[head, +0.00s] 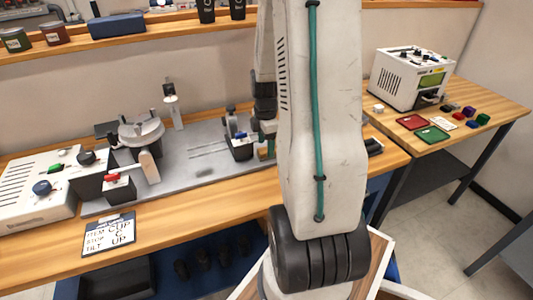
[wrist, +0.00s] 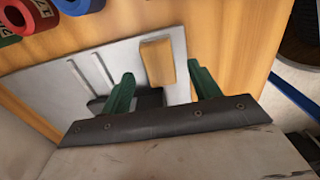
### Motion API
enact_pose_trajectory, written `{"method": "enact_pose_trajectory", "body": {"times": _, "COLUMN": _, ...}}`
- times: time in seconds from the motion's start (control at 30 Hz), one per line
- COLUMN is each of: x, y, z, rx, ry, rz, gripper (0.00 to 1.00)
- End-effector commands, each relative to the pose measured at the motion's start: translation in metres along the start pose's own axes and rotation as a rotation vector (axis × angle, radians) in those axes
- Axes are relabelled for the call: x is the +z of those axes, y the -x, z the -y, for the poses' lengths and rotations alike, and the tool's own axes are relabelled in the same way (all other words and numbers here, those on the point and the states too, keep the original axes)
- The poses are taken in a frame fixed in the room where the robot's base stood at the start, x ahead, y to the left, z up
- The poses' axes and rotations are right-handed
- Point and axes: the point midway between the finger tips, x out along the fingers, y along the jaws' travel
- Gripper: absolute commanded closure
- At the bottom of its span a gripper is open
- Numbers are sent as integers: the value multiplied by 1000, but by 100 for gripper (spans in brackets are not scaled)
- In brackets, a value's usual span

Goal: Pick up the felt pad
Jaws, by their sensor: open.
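My gripper (wrist: 161,69) shows in the wrist view with its two green fingers spread apart and nothing clasped. A tan rectangular block (wrist: 157,62) lies between and beyond the fingertips, at the edge of the grey plate (wrist: 50,82). It may be the felt pad, but I cannot tell for sure. A dark holder (wrist: 150,98) is partly hidden behind the left finger. In the head view my arm covers most of the gripper and the area around it.
In the head view, the grey fixture plate (head: 190,183) lies on the wooden bench with a round clamp device (head: 141,130) on it. A white control box (head: 38,190) and a sign (head: 108,236) are at left. Red and blue rings (wrist: 32,12) show in the wrist view.

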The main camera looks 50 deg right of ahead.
Motion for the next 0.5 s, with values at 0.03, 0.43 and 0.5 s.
{"method": "enact_pose_trajectory", "body": {"times": 0.03, "x": 0, "y": -9, "z": 1, "rx": -4, "ry": 0, "rz": -1, "gripper": 38}}
{"method": "enact_pose_trajectory", "body": {"times": 0.43, "x": 0, "y": -24, "z": 0, "rx": 0, "ry": -1, "rz": 0, "gripper": 38}}
{"method": "enact_pose_trajectory", "body": {"times": 0.5, "x": 0, "y": -24, "z": 0, "rx": 0, "ry": -1, "rz": 0, "gripper": 58}}
